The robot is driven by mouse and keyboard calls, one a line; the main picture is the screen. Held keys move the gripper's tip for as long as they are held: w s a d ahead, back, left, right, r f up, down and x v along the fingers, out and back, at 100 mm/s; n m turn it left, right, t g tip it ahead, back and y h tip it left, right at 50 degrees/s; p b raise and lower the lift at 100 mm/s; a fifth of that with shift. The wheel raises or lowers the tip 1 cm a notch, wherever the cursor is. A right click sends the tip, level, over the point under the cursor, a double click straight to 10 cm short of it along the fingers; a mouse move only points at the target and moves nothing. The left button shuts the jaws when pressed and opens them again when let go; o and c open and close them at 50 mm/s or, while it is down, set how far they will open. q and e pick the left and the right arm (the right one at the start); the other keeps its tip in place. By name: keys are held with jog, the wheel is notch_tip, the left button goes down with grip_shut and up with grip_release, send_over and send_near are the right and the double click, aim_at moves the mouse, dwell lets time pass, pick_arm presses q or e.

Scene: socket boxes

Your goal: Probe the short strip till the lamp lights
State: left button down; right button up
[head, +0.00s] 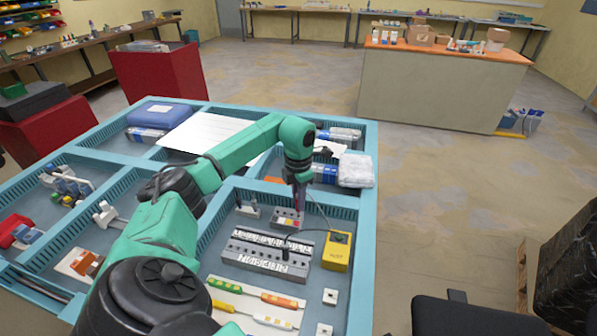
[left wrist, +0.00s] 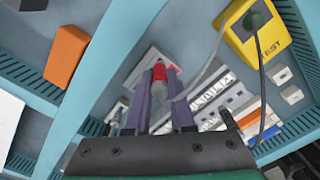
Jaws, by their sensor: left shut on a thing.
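My left gripper (head: 297,205) reaches down over the short strip (head: 280,222), a small grey block with coloured spots near the long strip. In the left wrist view its purple fingers (left wrist: 163,95) are shut on a red and grey probe (left wrist: 160,77). The short strip (left wrist: 150,60) shows behind the probe as a pale block. I cannot tell whether the probe tip touches it. A yellow tester box (head: 338,252) stands to the right, also in the left wrist view (left wrist: 275,45); I cannot tell whether its lamp is lit. My right gripper is not in view.
A grey cable arcs from the tester toward the gripper; a dark lead runs to the long strip. Teal dividers (head: 205,236) border the compartment. Small white blocks (head: 330,296) lie nearby.

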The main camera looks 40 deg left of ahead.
pick_arm(q)
jog(key=shift+f+b, duration=0.5)
jog(key=shift+f, duration=0.3)
jog(key=c, duration=0.7)
grip_release()
